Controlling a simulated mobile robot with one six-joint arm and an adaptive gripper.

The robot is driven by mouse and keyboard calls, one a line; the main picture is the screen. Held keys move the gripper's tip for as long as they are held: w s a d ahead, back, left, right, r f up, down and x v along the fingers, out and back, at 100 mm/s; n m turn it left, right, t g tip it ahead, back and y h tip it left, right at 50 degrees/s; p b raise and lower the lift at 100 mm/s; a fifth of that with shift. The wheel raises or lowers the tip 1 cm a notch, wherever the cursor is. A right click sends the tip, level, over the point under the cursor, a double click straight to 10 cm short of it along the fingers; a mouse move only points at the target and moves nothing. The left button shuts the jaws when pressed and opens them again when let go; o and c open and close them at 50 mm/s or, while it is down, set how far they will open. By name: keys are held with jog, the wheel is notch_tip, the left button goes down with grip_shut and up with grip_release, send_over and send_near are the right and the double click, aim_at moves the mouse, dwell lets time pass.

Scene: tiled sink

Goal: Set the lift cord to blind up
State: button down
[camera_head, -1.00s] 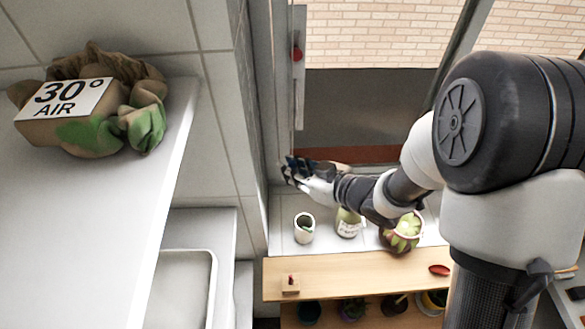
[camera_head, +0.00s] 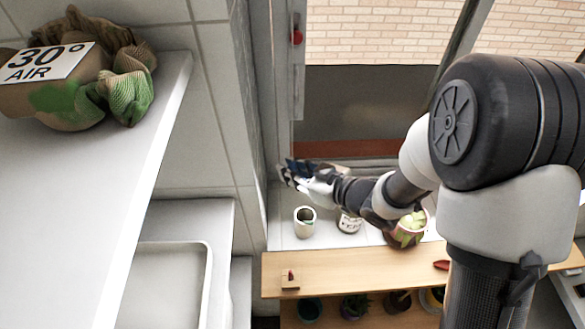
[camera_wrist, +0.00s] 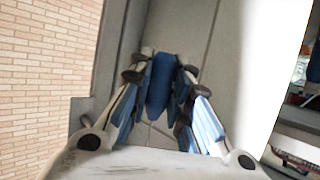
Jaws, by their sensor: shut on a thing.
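My gripper (camera_head: 287,174) is at the left of the window, just above the sill, and its fingers are closed in. In the wrist view, my gripper (camera_wrist: 160,72) has a dark blue piece (camera_wrist: 160,84) between its fingertips. This piece looks like the end of the lift cord, but I cannot tell for sure. No thin cord line is clear in either view. A red knob (camera_head: 297,37) sits on a pale upright strip (camera_head: 298,85) on the window's left side, above my gripper. I cannot tell how the knob joins the cord.
A white cup (camera_head: 304,224), a jar (camera_head: 349,222) and a potted plant (camera_head: 408,228) stand on the sill below my arm. A wooden shelf (camera_head: 350,270) runs in front. A white shelf (camera_head: 80,185) with a cloth bundle (camera_head: 130,85) is at left. A tiled wall (camera_head: 215,110) borders the window.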

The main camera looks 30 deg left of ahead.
aim_at(293, 162)
jog(key=shift+s+d+f, duration=0.15)
jog(key=shift+f, duration=0.2)
jog(key=c, duration=1.9)
grip_release()
jog(key=shift+c, duration=0.2)
jog(key=o, duration=0.5)
jog(key=shift+r, duration=0.1)
notch_tip(293, 162, up, 10)
